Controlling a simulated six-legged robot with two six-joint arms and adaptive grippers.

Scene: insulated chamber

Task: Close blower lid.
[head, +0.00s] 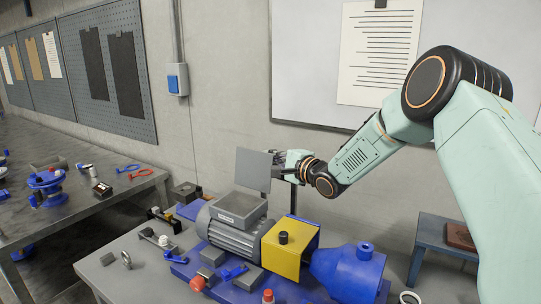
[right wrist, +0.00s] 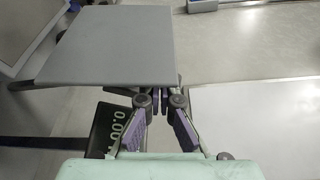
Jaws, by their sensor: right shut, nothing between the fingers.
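The blower lid (head: 254,168) is a flat grey plate standing nearly upright above the open grey box (head: 238,209) on top of the ribbed grey motor (head: 230,235). My right gripper (head: 277,166) is shut and empty at the lid's right side, behind its edge. In the right wrist view the lid (right wrist: 110,45) fills the upper left, and the gripper fingers (right wrist: 167,88) meet close to its lower right edge. I cannot tell whether they touch it. My left gripper is not in view.
A yellow housing (head: 284,250) and a blue blower part (head: 348,272) stand right of the motor. Small tools and a red-topped part (head: 198,283) lie in front. A dark display (right wrist: 112,128) shows below the lid in the wrist view. A wall board (head: 345,60) is behind.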

